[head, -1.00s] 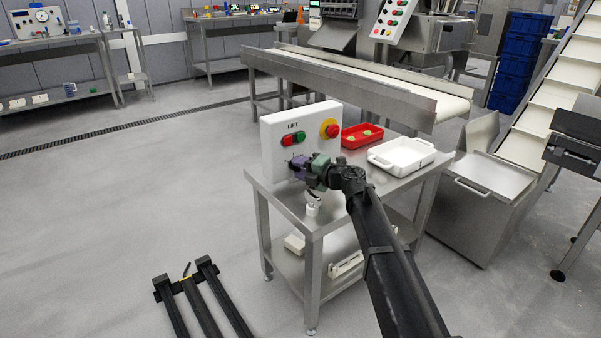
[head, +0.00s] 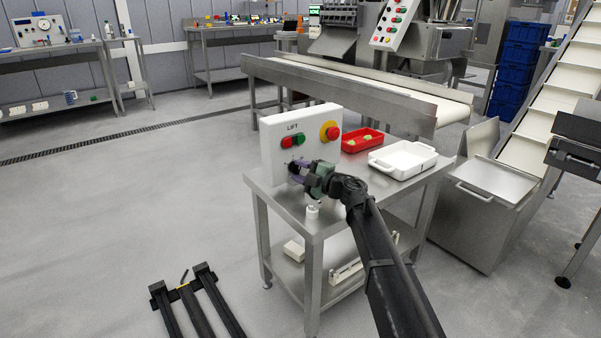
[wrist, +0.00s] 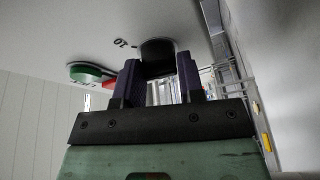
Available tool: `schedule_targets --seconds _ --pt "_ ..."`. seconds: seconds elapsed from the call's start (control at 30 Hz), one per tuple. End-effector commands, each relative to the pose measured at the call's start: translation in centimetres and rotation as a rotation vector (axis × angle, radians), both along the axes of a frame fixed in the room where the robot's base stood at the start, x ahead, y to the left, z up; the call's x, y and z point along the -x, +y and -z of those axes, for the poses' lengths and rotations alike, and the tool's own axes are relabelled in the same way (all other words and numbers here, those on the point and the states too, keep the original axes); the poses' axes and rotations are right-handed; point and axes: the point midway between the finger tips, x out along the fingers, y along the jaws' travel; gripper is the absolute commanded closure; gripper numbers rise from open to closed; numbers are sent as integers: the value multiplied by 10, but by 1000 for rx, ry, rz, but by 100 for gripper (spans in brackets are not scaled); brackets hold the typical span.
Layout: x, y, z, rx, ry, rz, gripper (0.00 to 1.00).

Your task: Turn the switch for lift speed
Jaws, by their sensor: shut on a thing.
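The white lift control panel (head: 274,152) stands upright on a steel table, labelled LIFT. It carries a red button (head: 287,141), a green button (head: 299,138) and a red emergency knob on a yellow base (head: 331,132). In the wrist view, the black rotary switch (wrist: 157,48) sits on the panel face beside a small printed mark. My gripper (wrist: 158,75) has its two purple fingers on either side of the switch, shut on it. In the head view my gripper (head: 296,171) is at the panel's lower part and hides the switch. Its setting cannot be read.
A conveyor (head: 355,82) runs behind. The floor to the left is mostly clear.

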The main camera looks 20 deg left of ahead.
Motion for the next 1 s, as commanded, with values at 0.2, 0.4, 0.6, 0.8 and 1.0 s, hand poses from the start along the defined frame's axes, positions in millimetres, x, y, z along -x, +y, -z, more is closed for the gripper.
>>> schedule_targets --seconds 0.2,0.4,0.6,0.8,1.0 --pt "0 0 0 0 0 1 88" --pt "0 0 0 0 0 1 44" --pt "0 0 0 0 0 1 40" --pt "3 -11 1 0 -1 2 40" --pt "17 -57 5 0 0 3 40"
